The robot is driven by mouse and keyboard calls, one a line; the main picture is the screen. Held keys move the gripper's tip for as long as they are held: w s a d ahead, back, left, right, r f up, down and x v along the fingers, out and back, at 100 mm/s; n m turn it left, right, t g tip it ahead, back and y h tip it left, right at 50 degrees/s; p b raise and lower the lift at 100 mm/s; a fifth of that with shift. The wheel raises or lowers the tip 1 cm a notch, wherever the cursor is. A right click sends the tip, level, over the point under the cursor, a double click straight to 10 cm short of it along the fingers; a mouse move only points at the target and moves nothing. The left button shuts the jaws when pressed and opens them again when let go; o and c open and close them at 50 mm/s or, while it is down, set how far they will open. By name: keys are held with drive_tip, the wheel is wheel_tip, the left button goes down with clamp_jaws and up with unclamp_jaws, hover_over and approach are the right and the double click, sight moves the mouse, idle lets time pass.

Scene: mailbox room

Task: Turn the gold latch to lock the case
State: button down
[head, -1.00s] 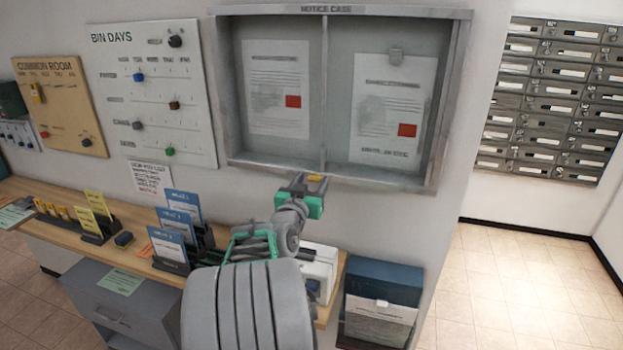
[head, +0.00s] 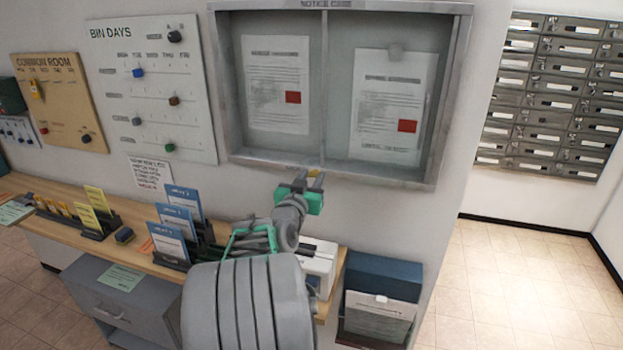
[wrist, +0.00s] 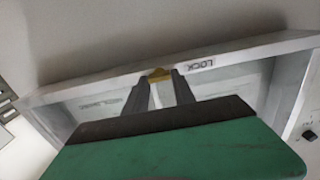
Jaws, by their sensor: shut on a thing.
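The notice case (head: 447,95) is a grey wall frame with two panes. Its small gold latch (head: 314,172) sits at the middle of the bottom edge, and it also shows in the wrist view (wrist: 159,73). My gripper (head: 308,181), with its green body, is just below that edge. In the wrist view the two dark fingers (wrist: 158,84) reach up to the latch, one on each side, shut on it. The fingers hide part of the latch. A "LOCK" label (wrist: 200,65) is on the frame to the right of the latch.
The wooden counter (head: 90,217) below holds leaflet racks (head: 183,233) and a white device (head: 318,262). A blue box (head: 385,276) stands right of the counter. The bin days board (head: 150,95) hangs left of the case.

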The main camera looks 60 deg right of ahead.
drive_tip(key=shift+f+b, duration=0.2)
drive_tip(key=shift+b, duration=0.5)
drive_tip(key=shift+f+m+b, duration=0.1)
drive_tip(key=shift+m+b, duration=0.3)
drive_tip(key=shift+b, duration=0.15)
drive_tip(key=shift+s+m+b, duration=0.2)
drive_tip(key=shift+m+b, duration=8.4)
drive_tip(key=shift+b, duration=7.35)
drive_tip(key=c, duration=1)
unclamp_jaws()
drive_tip(key=shift+c, duration=0.2)
